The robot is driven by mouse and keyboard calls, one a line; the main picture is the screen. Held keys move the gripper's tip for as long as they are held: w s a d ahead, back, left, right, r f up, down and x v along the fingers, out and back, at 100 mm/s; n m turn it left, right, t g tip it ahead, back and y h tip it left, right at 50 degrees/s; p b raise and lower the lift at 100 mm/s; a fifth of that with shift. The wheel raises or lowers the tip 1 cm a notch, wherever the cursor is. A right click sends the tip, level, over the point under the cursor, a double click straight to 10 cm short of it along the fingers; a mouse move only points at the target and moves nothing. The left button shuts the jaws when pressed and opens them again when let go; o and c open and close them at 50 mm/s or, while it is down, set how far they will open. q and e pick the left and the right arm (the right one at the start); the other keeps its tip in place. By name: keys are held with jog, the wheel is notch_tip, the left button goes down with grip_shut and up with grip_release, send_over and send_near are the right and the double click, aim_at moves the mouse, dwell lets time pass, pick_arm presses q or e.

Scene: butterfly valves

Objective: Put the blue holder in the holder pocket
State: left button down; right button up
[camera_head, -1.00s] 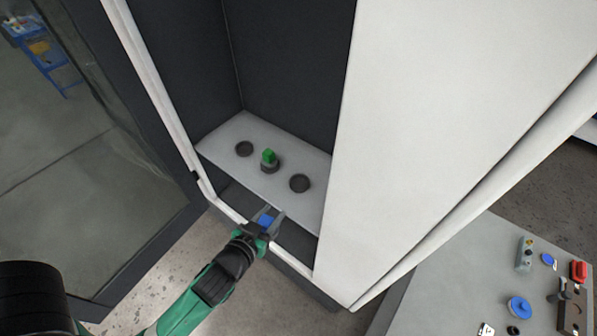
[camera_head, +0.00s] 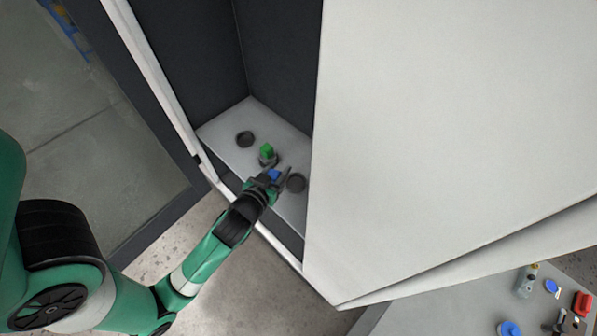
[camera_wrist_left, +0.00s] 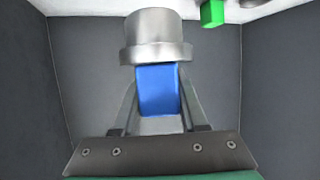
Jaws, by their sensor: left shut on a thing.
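The blue holder (camera_head: 273,175) is held between the fingers of my left gripper (camera_head: 278,176), at the front edge of the white shelf (camera_head: 225,128) inside the cabinet. In the left wrist view, the holder's blue block (camera_wrist_left: 158,90) is clamped between both fingers, and its metal collar (camera_wrist_left: 157,36) points away from the gripper. The shelf has a dark round pocket at left (camera_head: 245,139) and one at right (camera_head: 296,183), both looking empty. A green holder (camera_head: 267,151) stands between them. It also shows in the left wrist view (camera_wrist_left: 212,13). My right gripper is out of view.
Dark walls enclose the shelf at the back and left. A big white panel (camera_head: 430,130) stands right of the opening. An open dark door (camera_head: 130,215) is at left.

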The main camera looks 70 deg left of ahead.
pick_arm(q)
jog(key=w+a+f, duration=0.1)
jog(key=w+f, duration=0.1)
jog(key=w+a+f+b, duration=0.1)
jog(key=w+a+f, duration=0.1)
jog(key=w+f, duration=0.1)
jog(key=w+a+f, duration=0.2)
jog(key=w, duration=0.1)
jog(key=shift+w+a+f+b, duration=0.2)
jog(key=shift+a+f+b, duration=0.05)
jog(key=shift+f+b, duration=0.15)
jog(key=shift+f, duration=1.5)
jog(key=shift+f+b, duration=0.15)
jog(key=shift+b, duration=0.2)
jog(key=c, duration=0.9)
grip_release()
jog(key=shift+f, duration=0.15)
jog(key=o, duration=0.5)
jog(key=shift+c, duration=0.2)
